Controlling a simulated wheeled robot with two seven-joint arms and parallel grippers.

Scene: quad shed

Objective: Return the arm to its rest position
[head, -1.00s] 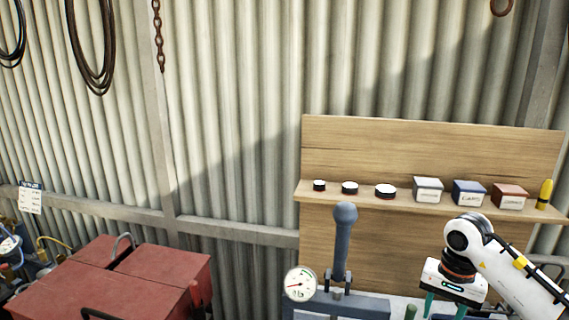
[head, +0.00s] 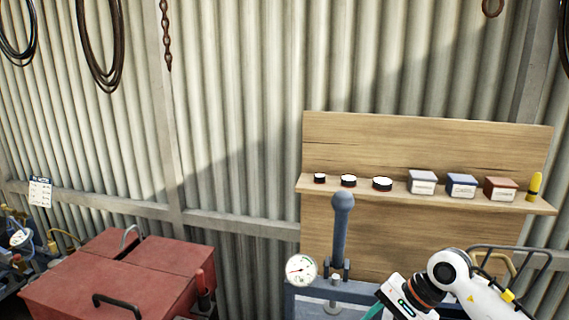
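My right arm comes in from the lower right, in front of the bench. My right gripper (head: 376,313) is at the bottom edge, tilted down to the left. Its teal fingertips are mostly cut off by the frame, so I cannot tell whether it is open or shut, or whether it holds anything. My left arm and gripper are not in view.
A grey-blue lever (head: 341,235) stands upright just left of my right gripper, beside a round gauge (head: 301,270). A wooden shelf (head: 400,196) behind carries small tins, boxes and a yellow bottle (head: 535,187). A red toolbox (head: 105,285) is at lower left.

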